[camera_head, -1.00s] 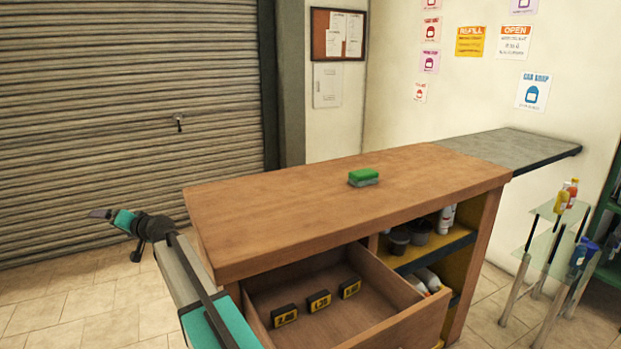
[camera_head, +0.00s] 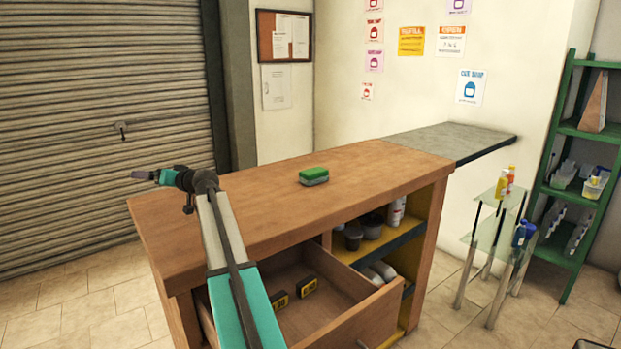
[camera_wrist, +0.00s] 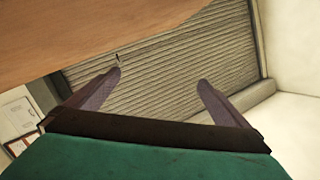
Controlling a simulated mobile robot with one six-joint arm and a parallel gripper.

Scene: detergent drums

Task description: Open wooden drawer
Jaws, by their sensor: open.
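The wooden drawer (camera_head: 365,322) under the counter is pulled well out, and its inside shows. Small black and yellow labelled blocks (camera_head: 308,285) lie in it; my arm hides part of the drawer's left side. My gripper (camera_head: 143,175) is at the left, raised above the counter's left end and apart from the drawer. In the wrist view the two fingers (camera_wrist: 160,82) are spread apart with nothing between them. The wrist view faces the shutter and does not show the drawer.
The wooden counter (camera_head: 240,210) carries a green and grey sponge (camera_head: 313,176). Open shelves (camera_head: 375,235) with bottles and tubs are right of the drawer. A glass side table (camera_head: 490,235) and a green rack (camera_head: 575,190) stand at the right. A roller shutter (camera_head: 90,100) is at the left.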

